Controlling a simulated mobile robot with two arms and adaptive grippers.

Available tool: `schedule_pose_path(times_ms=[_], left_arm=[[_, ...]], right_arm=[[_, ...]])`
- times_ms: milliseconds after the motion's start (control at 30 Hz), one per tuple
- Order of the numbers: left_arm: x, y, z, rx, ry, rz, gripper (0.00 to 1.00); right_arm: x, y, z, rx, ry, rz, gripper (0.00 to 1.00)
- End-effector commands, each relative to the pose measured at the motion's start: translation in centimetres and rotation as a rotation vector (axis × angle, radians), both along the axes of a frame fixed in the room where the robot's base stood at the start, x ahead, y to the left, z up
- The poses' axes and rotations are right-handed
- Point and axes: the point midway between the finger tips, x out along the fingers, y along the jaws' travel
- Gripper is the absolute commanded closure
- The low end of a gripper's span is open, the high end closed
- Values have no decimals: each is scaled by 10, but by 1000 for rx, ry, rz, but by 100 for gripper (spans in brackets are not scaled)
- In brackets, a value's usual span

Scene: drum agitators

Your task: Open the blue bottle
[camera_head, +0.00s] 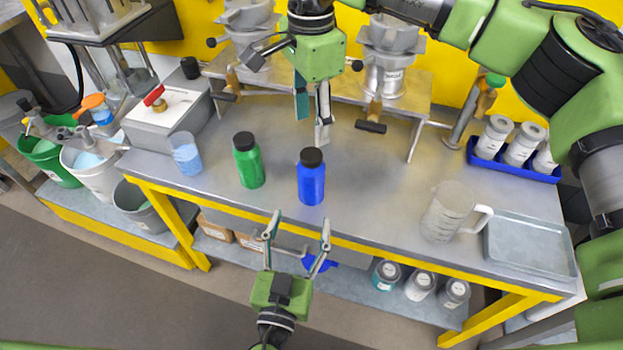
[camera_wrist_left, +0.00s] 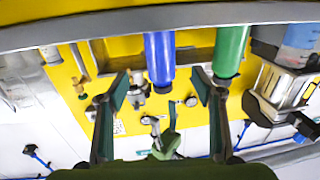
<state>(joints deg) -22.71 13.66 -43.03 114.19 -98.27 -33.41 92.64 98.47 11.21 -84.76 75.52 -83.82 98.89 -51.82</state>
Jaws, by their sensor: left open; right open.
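The blue bottle (camera_head: 311,178) stands upright on the grey bench with its black cap on. My left gripper (camera_head: 298,222) is open and empty, below and in front of the bottle, near the bench's front edge. My right gripper (camera_head: 312,115) is open above and behind the bottle, fingers pointing down, apart from the cap. In the left wrist view the blue bottle (camera_wrist_left: 159,58) shows at the top, between the open fingers of my left gripper (camera_wrist_left: 160,82) and beyond them.
A green bottle (camera_head: 248,162) stands just left of the blue one. A beaker (camera_head: 185,153) is farther left. A clear jug (camera_head: 450,212) and a metal tray (camera_head: 530,246) are at right. A blue rack (camera_head: 512,164) holds white jars. The bench between blue bottle and jug is clear.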

Motion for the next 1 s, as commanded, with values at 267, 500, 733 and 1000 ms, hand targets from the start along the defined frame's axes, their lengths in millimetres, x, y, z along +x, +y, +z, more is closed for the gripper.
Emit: schedule_pose_path(times_ms=[267, 500, 733, 1000], left_arm=[[55, -10, 2, -3, -3, 4, 39], [96, -19, 1, -2, -1, 1, 39], [115, -22, 0, -1, 1, 2, 39], [118, -23, 0, -1, 1, 2, 39]], right_arm=[[-1, 1, 0, 4, 2, 0, 53], [-1, 1, 0, 4, 2, 1, 53], [-1, 1, 0, 4, 2, 1, 53], [-1, 1, -1, 4, 2, 1, 53]])
